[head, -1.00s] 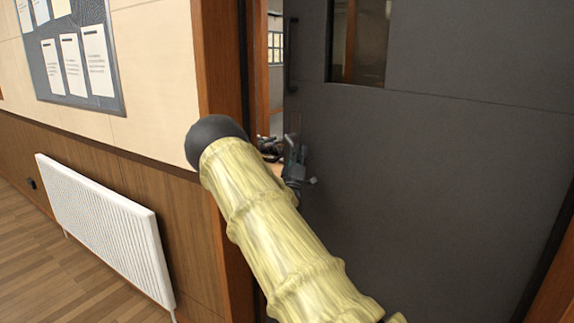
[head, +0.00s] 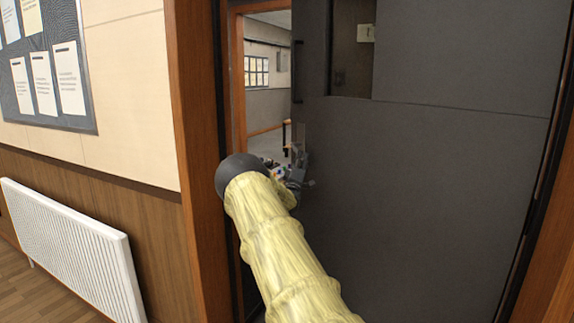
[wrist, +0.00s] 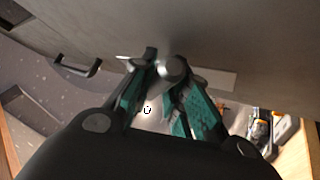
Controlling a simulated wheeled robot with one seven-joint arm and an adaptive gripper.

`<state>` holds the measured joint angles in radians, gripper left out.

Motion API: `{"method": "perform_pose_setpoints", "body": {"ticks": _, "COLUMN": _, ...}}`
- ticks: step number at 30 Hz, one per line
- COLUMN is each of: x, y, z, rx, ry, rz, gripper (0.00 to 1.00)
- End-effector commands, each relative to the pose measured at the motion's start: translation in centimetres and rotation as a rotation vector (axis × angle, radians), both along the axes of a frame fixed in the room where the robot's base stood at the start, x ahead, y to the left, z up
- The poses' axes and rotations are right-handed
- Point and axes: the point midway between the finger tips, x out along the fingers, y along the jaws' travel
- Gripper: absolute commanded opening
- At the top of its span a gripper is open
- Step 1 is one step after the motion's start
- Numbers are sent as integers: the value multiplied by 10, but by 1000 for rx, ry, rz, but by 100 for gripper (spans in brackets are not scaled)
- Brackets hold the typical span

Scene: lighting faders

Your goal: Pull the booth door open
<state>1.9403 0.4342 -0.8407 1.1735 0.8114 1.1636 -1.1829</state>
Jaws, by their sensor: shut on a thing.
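The booth door (head: 430,200) is a dark grey panel standing ajar, with a gap along its left edge through which another room shows. My gripper (head: 298,176) is at that edge, small and partly hidden behind my arm. In the wrist view my gripper (wrist: 158,72) has its fingertips closed on the metal door handle (wrist: 174,68), close to the door face (wrist: 220,35). Much of the handle is hidden by the fingers. A black pull bar (head: 297,72) is fixed higher on the door and also shows in the wrist view (wrist: 76,68).
The wooden door frame (head: 190,150) stands left of the gap, close to my arm. A white radiator (head: 75,250) is on the wall further left, below a notice board (head: 45,70). Through the gap, a wall with a framed panel (head: 257,70) shows.

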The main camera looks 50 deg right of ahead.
Motion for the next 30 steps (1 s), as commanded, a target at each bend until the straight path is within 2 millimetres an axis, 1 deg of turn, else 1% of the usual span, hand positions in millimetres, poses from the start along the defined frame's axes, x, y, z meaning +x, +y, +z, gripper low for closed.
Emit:
{"method": "perform_pose_setpoints", "body": {"ticks": 1, "x": -5, "y": -8, "z": -3, "rx": 2, "ry": 1, "rz": -8, "gripper": 0}}
{"method": "perform_pose_setpoints", "body": {"ticks": 3, "x": -10, "y": -14, "z": -3, "rx": 2, "ry": 2, "rz": -18, "gripper": 0}}
{"method": "perform_pose_setpoints", "body": {"ticks": 6, "x": -13, "y": -19, "z": -3, "rx": 2, "ry": 3, "rz": -24, "gripper": 0}}
{"method": "perform_pose_setpoints", "body": {"ticks": 15, "x": -14, "y": -20, "z": -2, "rx": 2, "ry": 3, "rz": -26, "gripper": 0}}
{"method": "perform_pose_setpoints", "body": {"ticks": 16, "x": -14, "y": -19, "z": -2, "rx": 2, "ry": 3, "rz": -26, "gripper": 22}}
{"method": "perform_pose_setpoints", "body": {"ticks": 18, "x": -14, "y": -19, "z": -2, "rx": 2, "ry": 3, "rz": -26, "gripper": 35}}
{"method": "perform_pose_setpoints", "body": {"ticks": 19, "x": -14, "y": -19, "z": -2, "rx": 2, "ry": 3, "rz": -26, "gripper": 38}}
{"method": "perform_pose_setpoints", "body": {"ticks": 30, "x": -13, "y": -16, "z": -3, "rx": 2, "ry": 3, "rz": -24, "gripper": 38}}
